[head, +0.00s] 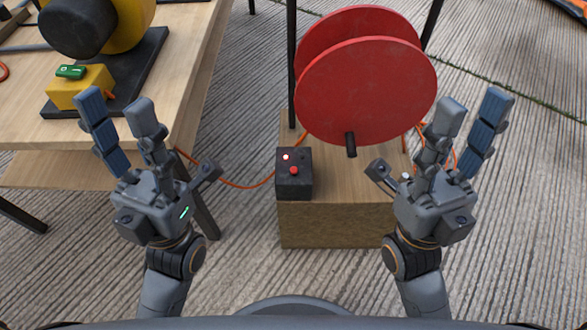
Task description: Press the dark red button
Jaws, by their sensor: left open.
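A black control box (294,187) sits at the front left of a low wooden stand. On its top is a red button (293,170). Just behind it is a small red light with a bright, glowing centre (286,157). A darker small spot lies at the box's back right, too small to tell what it is. My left gripper (160,148) is left of the box, open and empty, fingers spread and pointing away. My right gripper (430,148) is right of the box, open and empty, in a mirrored pose. Neither touches the box.
A large red reel (366,92) with a black handle stands on the wooden stand (335,222) behind the box. An orange cable (238,186) runs left from the box. A wooden table (185,60) at left holds a yellow-and-black blower (95,25) and a yellow switch box (82,92) with a green switch.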

